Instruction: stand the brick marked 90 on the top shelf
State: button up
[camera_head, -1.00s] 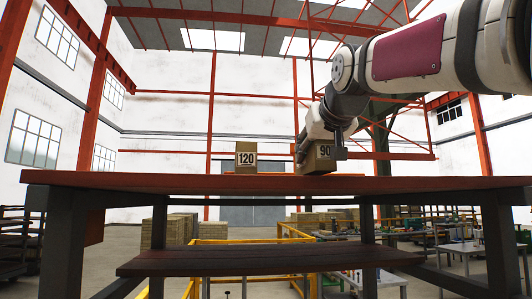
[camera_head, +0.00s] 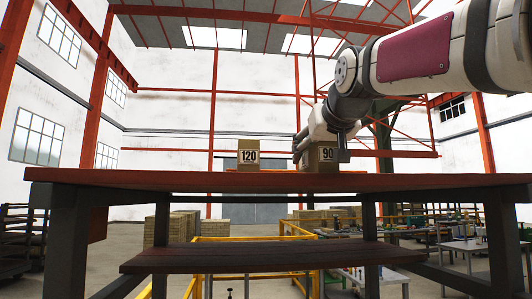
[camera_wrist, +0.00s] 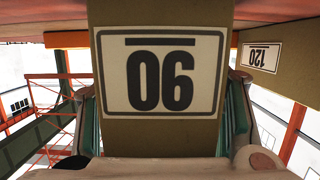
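The brick marked 90 (camera_head: 322,156) is a tan block with a white label, at the right part of the top shelf (camera_head: 200,183). It looks upright, with its base at the shelf surface; I cannot tell whether it bears its full weight there.
A brick marked 120 (camera_head: 248,153) stands on the top shelf to the left, apart from the 90 brick; it also shows in the wrist view (camera_wrist: 262,52). The shelf is clear farther left and right. A lower shelf (camera_head: 270,256) below is empty.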

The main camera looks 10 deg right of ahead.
jog(key=shift+f, duration=0.1)
jog(key=v, duration=1.2)
jog(key=shift+s, duration=0.1)
